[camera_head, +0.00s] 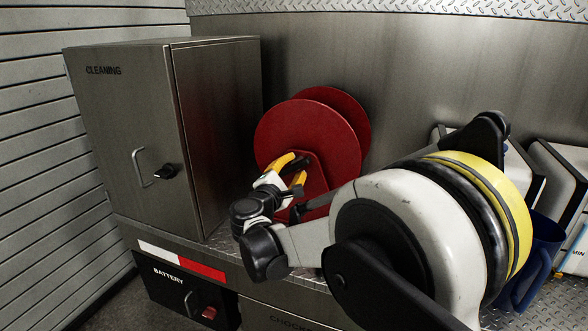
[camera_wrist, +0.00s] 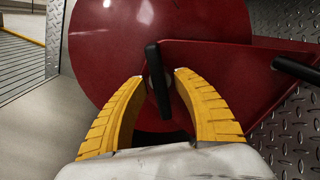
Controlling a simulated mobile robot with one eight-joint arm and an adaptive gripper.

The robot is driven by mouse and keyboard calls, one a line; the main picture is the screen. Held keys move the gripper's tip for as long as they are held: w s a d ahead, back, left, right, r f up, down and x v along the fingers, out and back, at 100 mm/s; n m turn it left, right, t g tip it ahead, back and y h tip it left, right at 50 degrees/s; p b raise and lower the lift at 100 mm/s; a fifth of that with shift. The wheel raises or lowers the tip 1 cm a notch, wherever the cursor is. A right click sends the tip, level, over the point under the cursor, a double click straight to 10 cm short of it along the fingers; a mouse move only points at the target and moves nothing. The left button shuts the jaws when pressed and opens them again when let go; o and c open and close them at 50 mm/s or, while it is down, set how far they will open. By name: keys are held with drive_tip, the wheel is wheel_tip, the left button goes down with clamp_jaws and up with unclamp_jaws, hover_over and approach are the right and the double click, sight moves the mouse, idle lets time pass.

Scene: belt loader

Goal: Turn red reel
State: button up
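The red reel (camera_head: 300,135) stands on the metal deck, with two round discs and a red bracket. It fills much of the wrist view (camera_wrist: 110,45). A black bar-shaped handle (camera_wrist: 157,82) stands nearly upright in front of the reel in the wrist view. My gripper (camera_wrist: 160,76) has yellow fingers, one on each side of the handle. The fingertips look apart, with small gaps beside the bar; whether either touches it I cannot tell. In the head view my gripper (camera_head: 298,168) is in front of the reel's lower part, and the handle is hard to make out.
A metal cabinet marked CLEANING (camera_head: 120,130) stands left of the reel. A battery drawer (camera_head: 185,295) is below the deck edge. A blue container (camera_head: 540,255) and white bins (camera_head: 560,185) are at the right, partly behind my arm. A black rod (camera_wrist: 297,70) projects at the right of the wrist view.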

clamp_jaws()
drive_tip(key=shift+m, duration=0.3)
drive_tip(key=m+p, duration=0.1)
drive_tip(key=m, duration=0.9)
drive_tip(key=shift+r+m+p, duration=0.1)
drive_tip(key=shift+m+p, duration=0.25)
drive_tip(key=shift+m, duration=0.05)
drive_tip(key=m, duration=1.2)
drive_tip(key=shift+p, duration=0.35)
